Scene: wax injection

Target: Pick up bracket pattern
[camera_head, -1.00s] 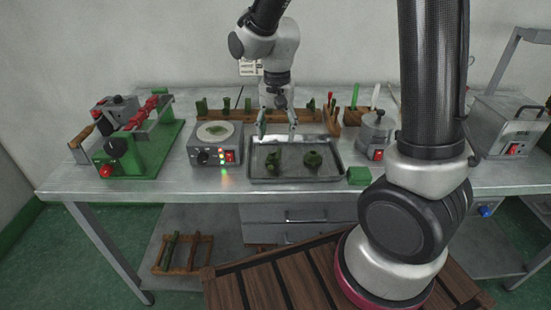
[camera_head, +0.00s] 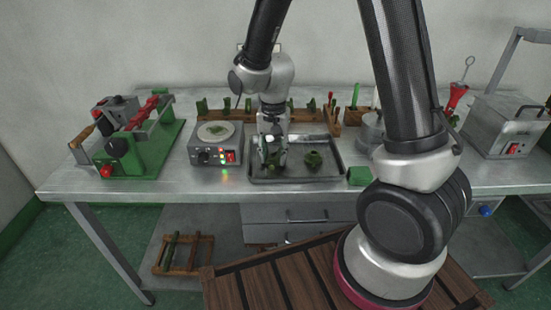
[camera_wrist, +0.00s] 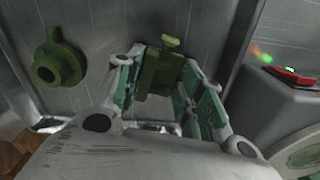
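The bracket pattern is a dark green block with a small lighter knob, seen in the wrist view (camera_wrist: 160,72). It lies in the grey metal tray (camera_head: 300,181), on the tray's left side in the head view, mostly hidden by my gripper. My gripper (camera_head: 273,161) points down into the tray. In the wrist view its two green-padded fingers (camera_wrist: 165,95) are apart, one on either side of the bracket pattern. Clear contact with the pattern does not show.
A round green pattern with a hole (camera_head: 313,159) lies in the tray's right half, and also shows in the wrist view (camera_wrist: 58,65). A control box with lights (camera_head: 215,150) stands left of the tray. A green block (camera_head: 359,176) is at right. A wooden rack (camera_head: 235,115) stands behind.

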